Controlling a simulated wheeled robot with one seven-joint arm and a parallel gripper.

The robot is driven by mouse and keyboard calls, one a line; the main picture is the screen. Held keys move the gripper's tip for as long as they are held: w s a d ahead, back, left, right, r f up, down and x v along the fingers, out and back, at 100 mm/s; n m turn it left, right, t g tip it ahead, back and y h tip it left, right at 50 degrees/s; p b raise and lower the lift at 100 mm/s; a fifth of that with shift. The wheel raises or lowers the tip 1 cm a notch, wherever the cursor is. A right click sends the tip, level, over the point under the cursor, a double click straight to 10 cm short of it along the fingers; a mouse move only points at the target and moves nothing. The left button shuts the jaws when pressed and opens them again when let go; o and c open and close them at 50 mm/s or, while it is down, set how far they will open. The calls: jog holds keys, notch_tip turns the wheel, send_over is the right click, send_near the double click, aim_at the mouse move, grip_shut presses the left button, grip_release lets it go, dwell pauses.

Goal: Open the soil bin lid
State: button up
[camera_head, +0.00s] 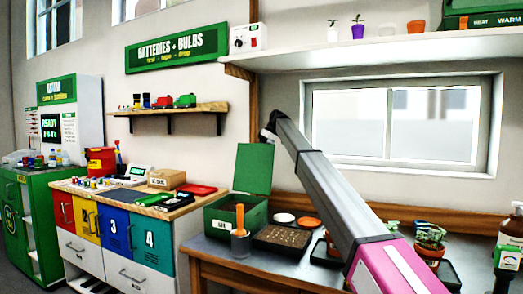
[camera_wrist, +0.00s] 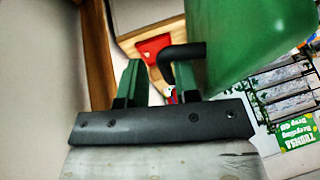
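The soil bin (camera_head: 228,214) is a green box on the grey bench in the head view. Its green lid (camera_head: 254,168) stands raised, nearly upright, at the box's back. My gripper (camera_wrist: 158,72) shows in the wrist view with its two green fingers apart. A black bent handle (camera_wrist: 185,50) shows by the fingertips, next to a large green panel (camera_wrist: 235,40) that looks like the lid. I cannot tell whether a finger touches the handle. In the head view the fingers are not clearly visible; my arm's far end is by the lid's upper right.
On the bench beside the bin are a grey cup (camera_head: 241,246) with an orange-handled tool, a seed tray (camera_head: 282,239) and potted seedlings (camera_head: 430,237). A shelf (camera_head: 390,50) with small pots runs above the window. A wooden wall shelf (camera_head: 170,109) is at left.

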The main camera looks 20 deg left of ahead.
jog(key=shift+s+d+f+h, duration=0.15)
jog(key=shift+d+f, duration=0.25)
jog(key=shift+d, duration=0.15)
jog(key=shift+s+d+f+h, duration=0.1)
jog(key=shift+d+f+h, duration=0.05)
jog(key=shift+d+f, duration=0.35)
jog(key=a+v, duration=0.1)
jog(key=v, duration=1)
jog(key=shift+w+a+r, duration=0.25)
jog(key=shift+r, duration=0.4)
jog(key=shift+a, duration=0.1)
